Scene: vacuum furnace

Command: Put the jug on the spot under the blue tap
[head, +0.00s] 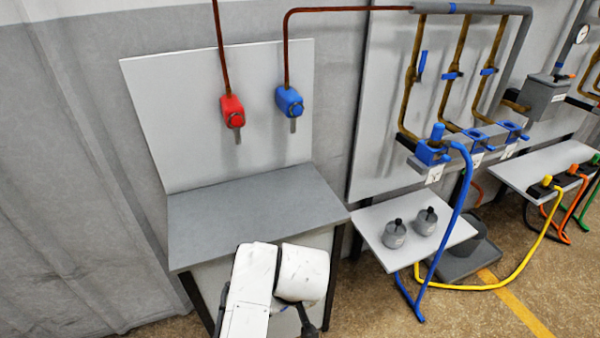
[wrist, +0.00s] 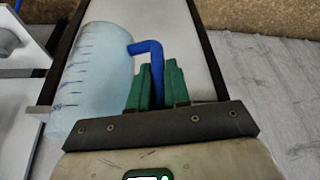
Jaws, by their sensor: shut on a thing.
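The blue tap (head: 289,101) is on the upright grey panel in the head view, its spout pointing down. Below it is the grey tabletop (head: 245,215), which is bare, with no marked spot that I can make out. In the wrist view the jug (wrist: 92,75) is a pale translucent vessel with dark graduation marks and a blue handle (wrist: 156,68). My gripper (wrist: 157,85) has its green fingers on either side of the handle, shut on it. The jug and my gripper cannot be made out in the head view, where my white arm is in front of the table.
A red tap (head: 232,110) is left of the blue one. To the right, a low white shelf (head: 440,240) holds two grey weight-like objects, with blue and yellow hoses nearby. A blue valve block (head: 432,152) stands above it. A grey curtain is at the left.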

